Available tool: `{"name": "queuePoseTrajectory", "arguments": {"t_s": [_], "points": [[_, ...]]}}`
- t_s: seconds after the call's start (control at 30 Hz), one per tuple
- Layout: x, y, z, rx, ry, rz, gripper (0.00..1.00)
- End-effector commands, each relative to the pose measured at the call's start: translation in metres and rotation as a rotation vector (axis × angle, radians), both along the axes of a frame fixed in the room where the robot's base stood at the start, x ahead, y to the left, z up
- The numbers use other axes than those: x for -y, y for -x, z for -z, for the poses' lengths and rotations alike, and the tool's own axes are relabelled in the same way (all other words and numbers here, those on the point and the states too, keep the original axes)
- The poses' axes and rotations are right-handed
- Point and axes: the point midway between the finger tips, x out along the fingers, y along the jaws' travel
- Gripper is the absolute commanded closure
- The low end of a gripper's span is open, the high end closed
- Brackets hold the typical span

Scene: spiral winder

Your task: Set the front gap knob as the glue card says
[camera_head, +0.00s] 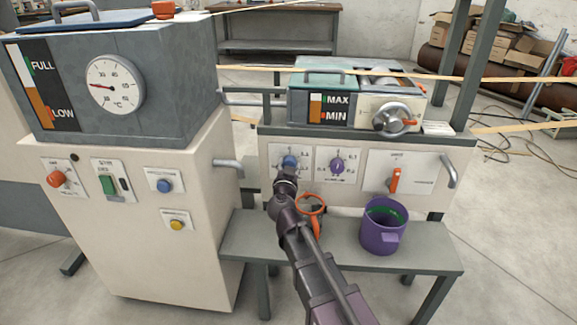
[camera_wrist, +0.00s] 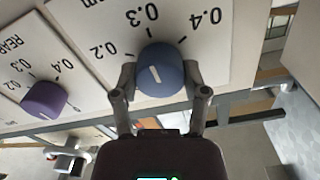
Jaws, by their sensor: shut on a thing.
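The front gap knob (camera_wrist: 160,72) is a round blue knob with a white pointer line. It sits on a white plate (camera_wrist: 100,22) with marks 0.2, 0.3 and 0.4. The line slants up-left in the wrist view; which mark it meets is hard to tell. My gripper (camera_wrist: 162,88) is shut on this knob, one finger on each side. In the head view the blue knob (camera_head: 289,161) shows just above my gripper (camera_head: 287,173). The purple knob (camera_wrist: 45,100) beside it has a plate marked REAR; it also shows in the head view (camera_head: 337,166). I cannot make out a glue card.
A purple mug (camera_head: 382,232) and an orange ring-shaped thing (camera_head: 311,204) are near my arm at the grey bench (camera_head: 435,258). An orange switch (camera_head: 394,180) is right of the knobs. A large machine with a dial (camera_head: 115,85) stands at the left.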

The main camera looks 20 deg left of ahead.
Motion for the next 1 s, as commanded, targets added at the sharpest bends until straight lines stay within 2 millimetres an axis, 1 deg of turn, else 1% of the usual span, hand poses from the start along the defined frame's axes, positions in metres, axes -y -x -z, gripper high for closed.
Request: {"name": "queuePoseTrajectory", "arguments": {"t_s": [0.03,0.07,0.1,0.13,0.17,0.67,0.87,1.0], "points": [[-0.001,-0.002,0.0,0.0,0.001,-0.001,0.9],[-0.001,-0.002,0.0,0.001,0.002,-0.001,0.33],[-0.001,-0.002,0.0,0.001,0.002,-0.001,0.21],[-0.001,-0.001,0.0,0.001,0.002,-0.001,0.12],[-0.001,-0.001,0.0,0.001,0.002,-0.001,0.08],[0.0,0.002,0.0,0.0,0.001,-0.001,0.08],[0.004,0.016,0.0,0.001,0.001,-0.002,0.08],[0.009,0.033,0.0,0.0,0.001,-0.001,0.08]]}}
